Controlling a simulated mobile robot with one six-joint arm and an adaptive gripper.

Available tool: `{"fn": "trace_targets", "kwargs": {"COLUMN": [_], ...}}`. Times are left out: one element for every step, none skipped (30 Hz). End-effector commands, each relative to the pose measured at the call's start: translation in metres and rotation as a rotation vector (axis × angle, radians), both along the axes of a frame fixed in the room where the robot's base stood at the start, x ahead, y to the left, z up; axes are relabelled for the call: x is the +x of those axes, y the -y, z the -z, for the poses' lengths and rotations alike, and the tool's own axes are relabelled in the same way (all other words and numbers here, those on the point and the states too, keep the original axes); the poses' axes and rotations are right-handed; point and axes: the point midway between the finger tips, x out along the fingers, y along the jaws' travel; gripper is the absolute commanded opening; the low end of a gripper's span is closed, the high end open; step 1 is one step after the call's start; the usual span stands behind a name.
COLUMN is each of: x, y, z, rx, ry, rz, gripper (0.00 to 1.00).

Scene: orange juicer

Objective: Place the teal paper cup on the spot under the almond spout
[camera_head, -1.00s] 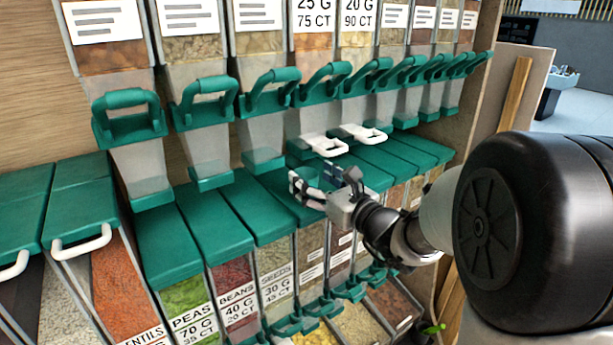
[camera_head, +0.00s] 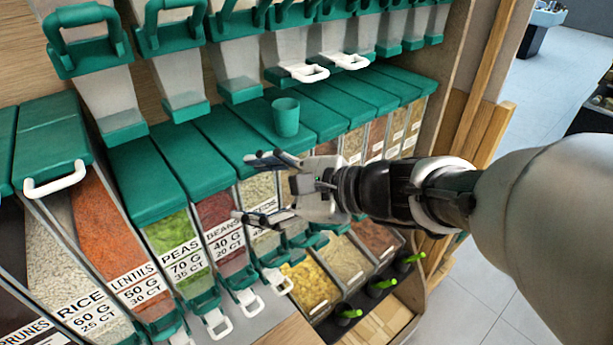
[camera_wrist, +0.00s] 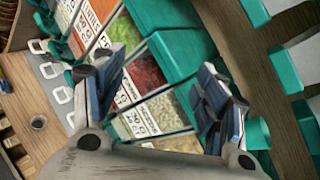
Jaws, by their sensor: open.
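The teal paper cup (camera_head: 286,117) stands upright on a teal bin lid, in front of and below the upper row of spouts. The spout with a white handle (camera_head: 303,73) is just above and behind it. No label in view lets me tell which spout is almond. My gripper (camera_head: 246,188) is open and empty, in front of and below the cup, fingers pointing left over the bin fronts and apart from the cup. In the wrist view, its spread fingers (camera_wrist: 150,85) have nothing held between them.
A second white-handled spout (camera_head: 345,61) hangs to the right. Teal-lidded bins labelled peas (camera_head: 182,240), beans and lentils line the lower row. White scoop handles (camera_head: 219,323) stick out below. A wooden side panel (camera_head: 480,130) bounds the shelf at right, with open floor beyond.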

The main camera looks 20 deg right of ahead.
Motion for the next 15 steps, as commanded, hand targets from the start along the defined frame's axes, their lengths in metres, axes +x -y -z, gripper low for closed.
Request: {"fn": "trace_targets", "kwargs": {"x": [-0.026, -0.040, -0.059, -0.073, -0.086, -0.102, -0.113, -0.123, -0.135, -0.142, -0.149, -0.156, -0.159, -0.162, -0.166], "y": [-0.015, -0.020, -0.023, -0.024, -0.023, -0.019, -0.015, -0.009, 0.000, 0.009, 0.017, 0.029, 0.038, 0.047, 0.058], "z": [0.008, 0.015, 0.025, 0.033, 0.040, 0.049, 0.055, 0.060, 0.067, 0.071, 0.075, 0.077, 0.079, 0.079, 0.079], "rx": [-0.133, -0.213, -0.322, -0.403, -0.483, -0.593, -0.676, -0.757, -0.866, -0.949, -1.026, -1.126, -1.198, -1.264, -1.346], "ry": [0.036, 0.056, 0.083, 0.106, 0.129, 0.161, 0.188, 0.213, 0.248, 0.275, 0.300, 0.333, 0.356, 0.376, 0.400], "rz": [-0.112, -0.176, -0.261, -0.326, -0.388, -0.470, -0.532, -0.591, -0.671, -0.728, -0.781, -0.849, -0.895, -0.938, -0.989], "gripper": [0.66, 0.66, 0.66, 0.66, 0.66, 0.66, 0.66, 0.66, 0.66, 0.66, 0.66, 0.66, 0.66, 0.66, 0.66]}}
